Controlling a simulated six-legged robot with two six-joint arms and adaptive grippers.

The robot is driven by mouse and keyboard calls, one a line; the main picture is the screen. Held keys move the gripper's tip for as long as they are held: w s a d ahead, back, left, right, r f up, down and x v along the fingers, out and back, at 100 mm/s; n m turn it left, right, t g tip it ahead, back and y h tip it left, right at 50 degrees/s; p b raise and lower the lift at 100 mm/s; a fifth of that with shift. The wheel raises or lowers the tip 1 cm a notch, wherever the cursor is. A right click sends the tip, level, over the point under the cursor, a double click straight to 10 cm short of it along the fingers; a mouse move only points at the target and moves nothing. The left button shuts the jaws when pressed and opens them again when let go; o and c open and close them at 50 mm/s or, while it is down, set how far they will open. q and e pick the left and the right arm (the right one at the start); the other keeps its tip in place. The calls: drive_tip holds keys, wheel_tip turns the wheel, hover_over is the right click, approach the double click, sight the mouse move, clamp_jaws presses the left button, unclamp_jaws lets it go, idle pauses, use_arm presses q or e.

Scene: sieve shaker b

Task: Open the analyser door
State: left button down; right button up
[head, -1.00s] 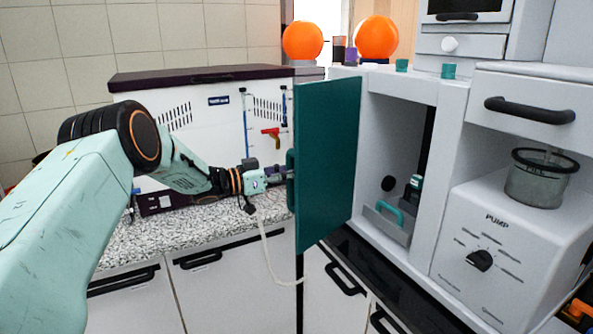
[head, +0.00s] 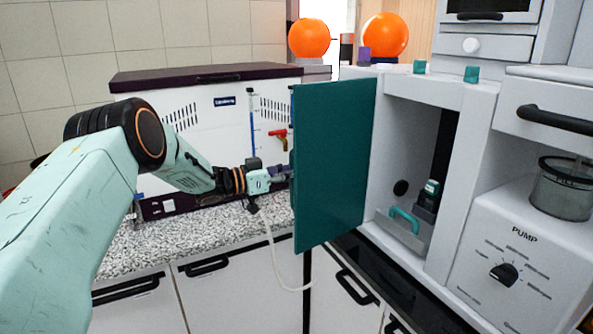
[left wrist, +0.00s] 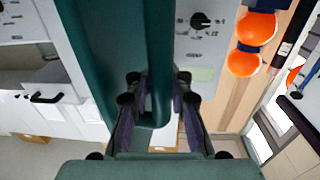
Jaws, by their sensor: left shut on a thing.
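The analyser door (head: 335,165) is a dark teal panel and stands wide open, swung out to the left of the white analyser cabinet (head: 425,100). My left gripper (head: 282,175) is at the door's left edge, shut on the teal door handle. In the left wrist view the handle (left wrist: 158,60) runs down between the fingers of my left gripper (left wrist: 152,105). In the head view the handle is mostly hidden behind the gripper and the door edge. My right gripper is not in view.
Inside the cabinet is a grey tray with a teal handle (head: 404,219). A pump unit (head: 510,250) stands at the right. A white box with a dark lid (head: 205,75) stands behind my left arm on the speckled counter (head: 225,235).

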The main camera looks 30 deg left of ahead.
use_arm(q)
drive_tip(key=shift+a, duration=0.25)
drive_tip(key=c, duration=1.6)
unclamp_jaws()
drive_tip(key=shift+s, duration=0.15)
drive_tip(key=shift+o, duration=0.6)
drive_tip(key=shift+s+a+r, duration=0.2)
drive_tip(key=shift+s, duration=0.05)
drive_tip(key=shift+w+d+f, duration=0.1)
drive_tip(key=shift+s+a, duration=0.25)
drive_tip(key=v, duration=1.1)
drive_tip(key=shift+s+a, duration=0.25)
drive_tip(key=shift+s, duration=0.1)
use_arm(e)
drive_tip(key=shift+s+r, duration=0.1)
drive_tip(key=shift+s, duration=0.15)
use_arm(q)
drive_tip(key=shift+w+d, duration=0.1)
drive_tip(key=shift+w, duration=0.15)
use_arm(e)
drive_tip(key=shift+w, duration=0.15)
